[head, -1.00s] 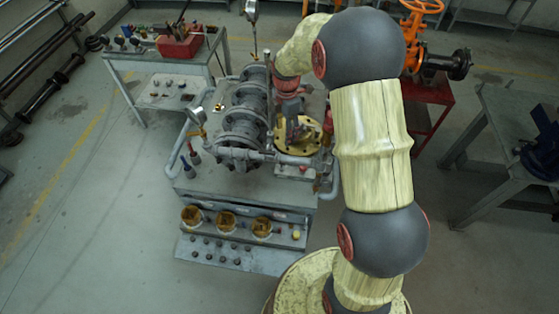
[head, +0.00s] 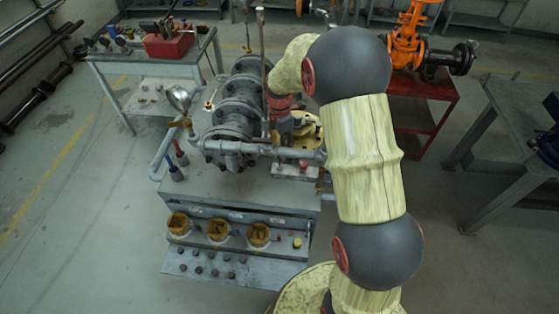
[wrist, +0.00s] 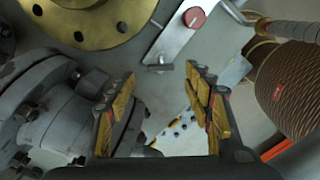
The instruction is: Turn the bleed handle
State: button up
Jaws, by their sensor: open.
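In the wrist view, a small grey T-shaped handle (wrist: 159,67) lies ahead of and between the fingertips; it may be the bleed handle, but I cannot be sure. It sits at the lower end of a pale grey block (wrist: 178,35) with a red round cap (wrist: 194,17). My gripper (wrist: 160,78) is open, its two yellow-padded fingers apart with nothing between them. In the head view, the block (head: 292,171) stands at the bench's right front. The handle cannot be made out there, and my arm hides most of the gripper.
A grey flanged valve body (head: 240,105) stands on the bench (head: 235,187). A brass flange (wrist: 85,18) is at upper left in the wrist view; a ribbed brown cylinder (wrist: 290,90) is at right. A pressure gauge (head: 179,97) stands at the bench's left.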

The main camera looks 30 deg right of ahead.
notch_tip(320, 180, down, 6)
jog(key=shift+f+b, duration=0.2)
jog(key=shift+b, duration=0.45)
jog(key=shift+c, duration=1.1)
jog(key=c, duration=1)
jog(key=shift+m, duration=0.3)
jog(key=m+p, duration=0.2)
jog(key=m, duration=0.1)
jog(key=shift+r+m, duration=0.1)
jog(key=shift+m, duration=0.2)
jog(key=shift+m+p, duration=0.7)
jog(key=shift+m, duration=1)
